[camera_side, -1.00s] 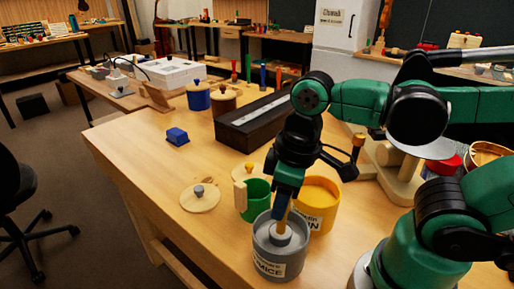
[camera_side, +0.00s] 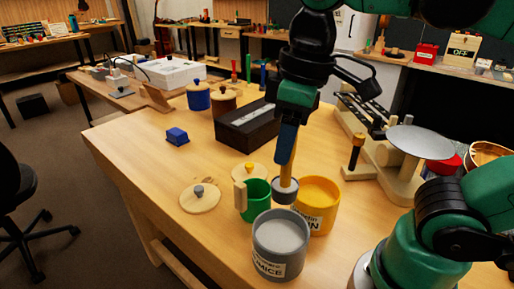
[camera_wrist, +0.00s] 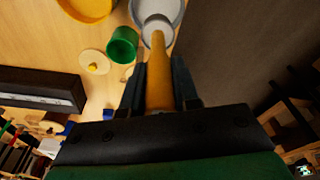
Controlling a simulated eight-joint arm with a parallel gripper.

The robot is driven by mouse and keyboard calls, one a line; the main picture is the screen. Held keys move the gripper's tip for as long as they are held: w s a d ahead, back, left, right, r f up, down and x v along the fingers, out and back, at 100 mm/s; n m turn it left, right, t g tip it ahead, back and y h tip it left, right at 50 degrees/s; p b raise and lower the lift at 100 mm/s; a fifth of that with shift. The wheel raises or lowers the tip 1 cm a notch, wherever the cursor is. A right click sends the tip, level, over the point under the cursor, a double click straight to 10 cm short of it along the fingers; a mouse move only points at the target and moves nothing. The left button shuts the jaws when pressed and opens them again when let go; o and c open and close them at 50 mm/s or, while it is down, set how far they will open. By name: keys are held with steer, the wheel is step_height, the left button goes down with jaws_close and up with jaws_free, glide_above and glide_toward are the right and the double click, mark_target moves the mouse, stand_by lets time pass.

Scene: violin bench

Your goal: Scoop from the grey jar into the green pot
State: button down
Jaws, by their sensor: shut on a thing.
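My gripper (camera_side: 286,155) is shut on the wooden handle of a scoop (camera_side: 285,190), which hangs upright with its grey cup at the bottom. The cup is just above the back rim of the grey jar (camera_side: 281,262), to the right of the green pot (camera_side: 257,207). I cannot tell what the cup holds. The grey jar is open, labelled pumice, with grey material inside. The green pot stands upright with a pale wooden handle on its left. In the wrist view the scoop (camera_wrist: 158,75) runs between the fingers, with the grey jar (camera_wrist: 176,10) and green pot (camera_wrist: 123,45) beyond.
Wooden lids (camera_side: 200,200) lie left of the pot. A long dark box (camera_side: 245,133) is behind, and a balance with a metal pan (camera_side: 420,142) stands right.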

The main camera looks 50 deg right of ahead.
stand_by(0.5)
steer(key=w+d+f, duration=0.2)
steer(key=w+d, duration=0.5)
steer(key=w, duration=0.3)
steer(key=a+f+h, duration=0.1)
steer(key=f+h, duration=0.1)
steer(key=h, duration=0.1)
steer(key=a+f+h, duration=0.2)
steer(key=f+h, duration=0.1)
steer(key=a+f+h, duration=0.2)
steer(key=h, duration=0.2)
steer(key=shift+w+a+f+n, duration=0.1)
steer(key=shift+w+f+n, duration=0.05)
steer(key=shift+w+n, duration=0.15)
stand_by(0.4)
